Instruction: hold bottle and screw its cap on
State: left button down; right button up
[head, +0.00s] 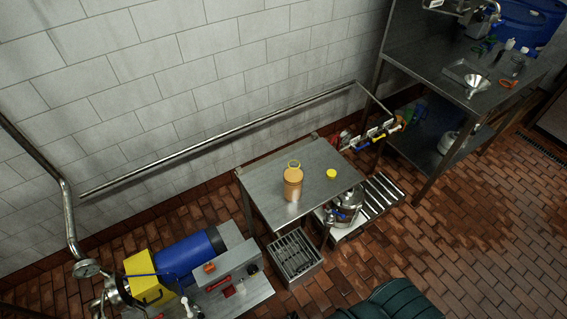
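An orange-brown bottle (292,186) stands upright on a small steel table (262,200). Neither of my grippers is in the head view, and nothing touches the bottle or the cap.
A blue and yellow machine (190,257) stands at the lower left, with a pressure gauge (87,268) beside it. A metal crate (294,258) sits on the floor below the table. A steel bench (430,75) with a funnel (475,84) is at the right. A pipe runs along the wall.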

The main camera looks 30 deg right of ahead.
aim_at(293, 172)
jog(key=z, duration=1.45)
jog(key=i+l+u, duration=0.15)
jog(key=l, duration=0.2)
jog(key=i+l+u, duration=0.35)
jog(key=l, duration=0.4)
jog(key=i+l+u, duration=0.15)
jog(key=l, duration=0.3)
jog(key=i+l+u, duration=0.15)
jog(key=l, duration=0.3)
jog(key=i+l+u, duration=0.2)
jog(key=l, duration=0.25)
jog(key=l+u, duration=0.15)
jog(key=l, duration=0.3)
